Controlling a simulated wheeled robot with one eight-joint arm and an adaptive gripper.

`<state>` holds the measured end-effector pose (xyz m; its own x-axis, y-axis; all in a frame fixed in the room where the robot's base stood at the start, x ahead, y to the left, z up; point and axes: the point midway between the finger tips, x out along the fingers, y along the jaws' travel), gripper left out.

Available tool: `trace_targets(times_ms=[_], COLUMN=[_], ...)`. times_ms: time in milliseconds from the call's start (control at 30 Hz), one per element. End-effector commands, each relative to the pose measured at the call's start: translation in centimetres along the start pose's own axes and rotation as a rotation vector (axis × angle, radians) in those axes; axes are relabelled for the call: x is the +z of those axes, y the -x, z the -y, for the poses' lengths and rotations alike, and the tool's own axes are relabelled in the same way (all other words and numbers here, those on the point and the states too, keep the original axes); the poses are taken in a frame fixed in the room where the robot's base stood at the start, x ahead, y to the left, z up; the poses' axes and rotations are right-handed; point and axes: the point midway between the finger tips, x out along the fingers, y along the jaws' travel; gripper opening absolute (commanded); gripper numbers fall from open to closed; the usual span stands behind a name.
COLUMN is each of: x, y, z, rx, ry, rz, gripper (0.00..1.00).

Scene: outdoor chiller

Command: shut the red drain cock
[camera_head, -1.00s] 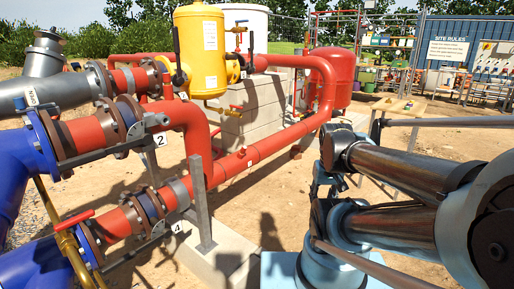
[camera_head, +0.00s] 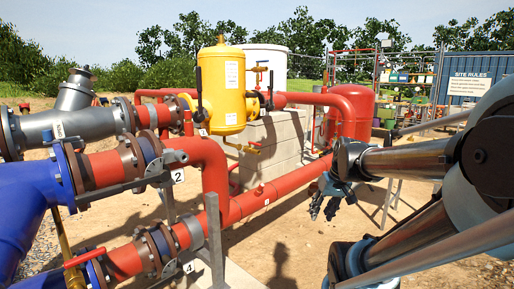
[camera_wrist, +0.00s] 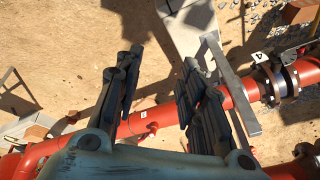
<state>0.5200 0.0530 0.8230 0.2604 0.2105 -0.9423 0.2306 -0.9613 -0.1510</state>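A red lever (camera_head: 85,258) sits on a brass pipe (camera_head: 72,275) at the lower left of the head view. A small brass valve (camera_head: 242,148) hangs below the yellow tank (camera_head: 222,90), with reddish parts near it. I cannot tell which of these is the drain cock. My gripper (camera_head: 325,208) hangs fingers-down in the head view, right of the long red pipe (camera_head: 262,197) and away from both. In the wrist view my gripper (camera_wrist: 158,80) is open and empty, its two fingers apart. The red pipe (camera_wrist: 172,115) runs below and between them.
Blue pipes (camera_head: 35,200) and a grey pipe (camera_head: 60,125) are at the left. A grey post (camera_head: 215,240) stands before the red pipe. A red tank (camera_head: 357,110) stands behind my arm. Bare sandy ground (camera_head: 290,240) lies in front of the pipe.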

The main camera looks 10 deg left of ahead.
Motion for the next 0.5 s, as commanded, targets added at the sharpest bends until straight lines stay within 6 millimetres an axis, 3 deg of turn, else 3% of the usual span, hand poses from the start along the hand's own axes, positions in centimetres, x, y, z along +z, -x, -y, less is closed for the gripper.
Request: trace_targets(times_ms=[33,500], x=[-1.9,-19.3], y=[0.3,1.1], z=[0.5,4.4], rx=[-0.027,-0.263], ry=[0.022,0.235], rz=[-0.018,-0.231], gripper=[0.37,0.37])
